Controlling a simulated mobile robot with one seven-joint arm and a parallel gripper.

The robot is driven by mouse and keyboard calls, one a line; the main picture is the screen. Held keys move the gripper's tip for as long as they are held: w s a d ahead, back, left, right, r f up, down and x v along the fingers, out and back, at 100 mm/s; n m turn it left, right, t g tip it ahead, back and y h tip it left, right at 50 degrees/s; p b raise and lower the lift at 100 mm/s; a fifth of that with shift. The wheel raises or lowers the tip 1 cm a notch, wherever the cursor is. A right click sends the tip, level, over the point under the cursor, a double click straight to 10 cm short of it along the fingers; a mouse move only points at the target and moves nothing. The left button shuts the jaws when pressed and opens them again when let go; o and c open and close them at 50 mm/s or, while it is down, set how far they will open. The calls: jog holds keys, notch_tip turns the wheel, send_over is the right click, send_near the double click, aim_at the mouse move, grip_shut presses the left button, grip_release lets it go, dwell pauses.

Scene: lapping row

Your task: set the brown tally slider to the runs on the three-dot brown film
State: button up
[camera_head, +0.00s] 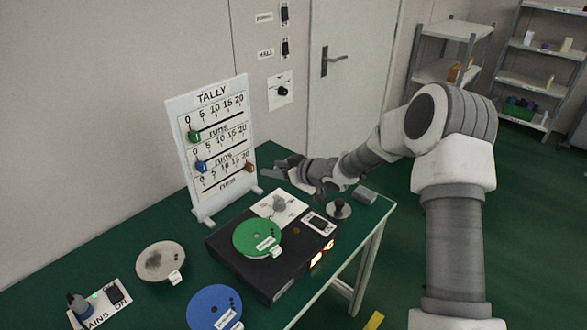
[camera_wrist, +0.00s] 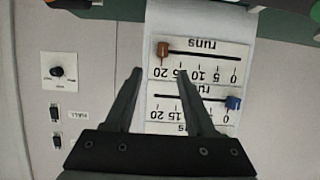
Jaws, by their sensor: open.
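The white tally board (camera_head: 181,121) stands on the table with three slotted scales marked 0 to 20. The brown tally slider (camera_head: 249,167) is on the lowest scale, at its 20 end. In the upside-down wrist view the brown slider (camera_wrist: 162,50) sits at the slot's end by the 20. My gripper (camera_head: 268,173) is open and empty, just right of the board near the brown slider. In the wrist view its fingers (camera_wrist: 161,76) point toward the board, apart from the slider. I cannot make out a three-dot brown film.
The green slider (camera_head: 194,136) and blue slider (camera_head: 201,166) are at their 0 ends. A green disc (camera_head: 257,233) lies on a black machine (camera_head: 232,262). A blue disc (camera_head: 205,305) and a stained beige disc (camera_head: 150,250) lie in front. Wall switches (camera_head: 285,48) are behind.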

jog(key=v, duration=0.8)
jog(key=shift+p, duration=0.35)
jog(key=s+d+r+m+t+h+p, duration=0.1)
jog(key=s+d+r+m+h, duration=0.2)
jog(key=s+d+r+h, duration=0.35)
jog(key=s+d+r+m+h+p, duration=0.2)
jog(key=s+d+r+h, duration=0.2)
jog(key=d+r, duration=0.6)
jog(key=s+a+r+m+g+p, duration=0.1)
jog(key=s+r+m+g, duration=0.1)
jog(key=s, duration=1.1)
jog(key=s+a+r+m+g+p, duration=0.1)
jog(key=s+r+m+g, duration=0.1)
jog(key=s, duration=1.1)
jog(key=shift+s+a+r+m, duration=0.2)
jog(key=shift+a+r+m, duration=0.1)
jog(key=shift+a+r, duration=0.05)
